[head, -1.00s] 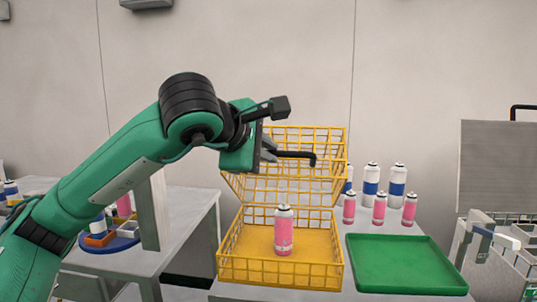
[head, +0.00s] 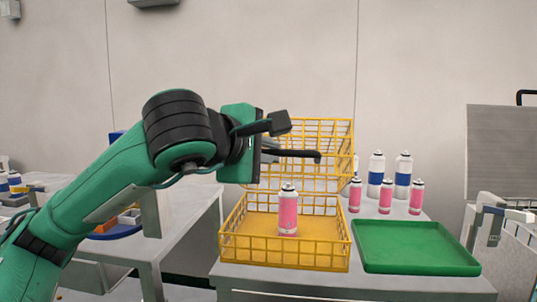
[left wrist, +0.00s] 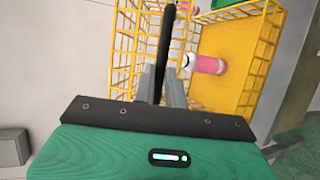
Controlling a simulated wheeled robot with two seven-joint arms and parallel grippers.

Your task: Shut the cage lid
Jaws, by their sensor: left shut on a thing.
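The yellow wire cage (head: 285,262) stands on the table with its wire lid (head: 335,130) raised at the back. A pink can (head: 288,212) stands upright on the cage floor; it also shows in the left wrist view (left wrist: 207,64). My left gripper (head: 270,152) is at the lid, well above the can, and shut on a black handle (head: 303,154). In the left wrist view the black handle (left wrist: 163,60) runs between the fingers (left wrist: 160,88). The arm and gripper hide part of the lid. My right gripper is not in view.
A green tray (head: 415,247) lies right of the cage. Several pink cans (head: 385,197) and blue-white cans (head: 402,175) stand behind it. Another table (head: 150,240) stands at left beyond a gap, and a grey rack (head: 500,230) at right.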

